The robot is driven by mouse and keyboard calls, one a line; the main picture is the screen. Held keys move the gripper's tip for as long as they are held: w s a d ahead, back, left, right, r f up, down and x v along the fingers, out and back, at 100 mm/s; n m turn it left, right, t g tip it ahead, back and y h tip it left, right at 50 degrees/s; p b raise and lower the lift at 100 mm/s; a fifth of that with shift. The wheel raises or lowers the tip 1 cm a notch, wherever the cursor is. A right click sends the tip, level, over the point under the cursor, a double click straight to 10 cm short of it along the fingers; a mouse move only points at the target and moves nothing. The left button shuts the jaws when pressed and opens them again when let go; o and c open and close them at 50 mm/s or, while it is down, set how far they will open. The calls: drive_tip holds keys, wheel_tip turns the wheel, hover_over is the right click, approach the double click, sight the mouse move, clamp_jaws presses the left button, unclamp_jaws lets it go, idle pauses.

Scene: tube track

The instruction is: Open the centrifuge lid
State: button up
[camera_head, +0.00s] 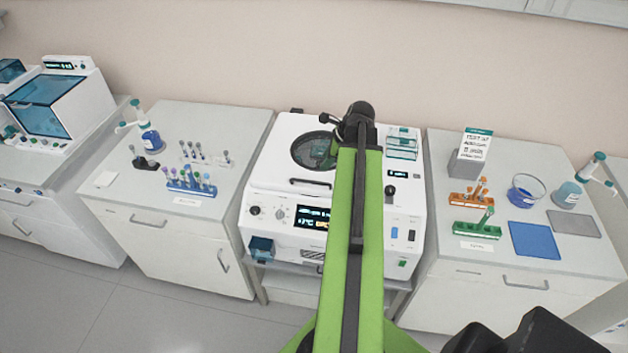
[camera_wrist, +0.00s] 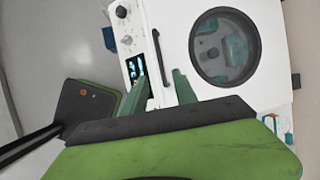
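The white centrifuge (camera_head: 275,185) stands in the middle of the head view. Its lid, with a round dark window (camera_head: 312,150), lies flat and looks shut; the window also shows in the wrist view (camera_wrist: 225,47). A dark bar handle (camera_head: 310,182) runs along the lid's front edge and also shows in the wrist view (camera_wrist: 158,50). My gripper (camera_wrist: 160,75) is open, its two green fingers apart. In the wrist view the handle's near end appears between the fingertips; I cannot tell the height gap or any contact. My arm hides part of the centrifuge in the head view.
Knobs and a lit display (camera_head: 313,215) are on the centrifuge's front. The left bench (camera_head: 130,190) holds tube racks and a blue bottle. The right bench (camera_head: 510,255) holds racks, a box, a beaker and a blue mat. The wall is behind.

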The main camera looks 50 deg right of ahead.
sight(312, 182)
drive_tip(key=b+x, duration=1)
drive_tip(key=x, duration=0.3)
drive_tip(key=shift+f+b, duration=0.25)
drive_tip(key=shift+b, duration=0.05)
drive_tip(key=shift+w+f+b, duration=0.3)
drive_tip(key=shift+f+b, duration=0.1)
clamp_jaws()
drive_tip(key=shift+r, duration=0.1)
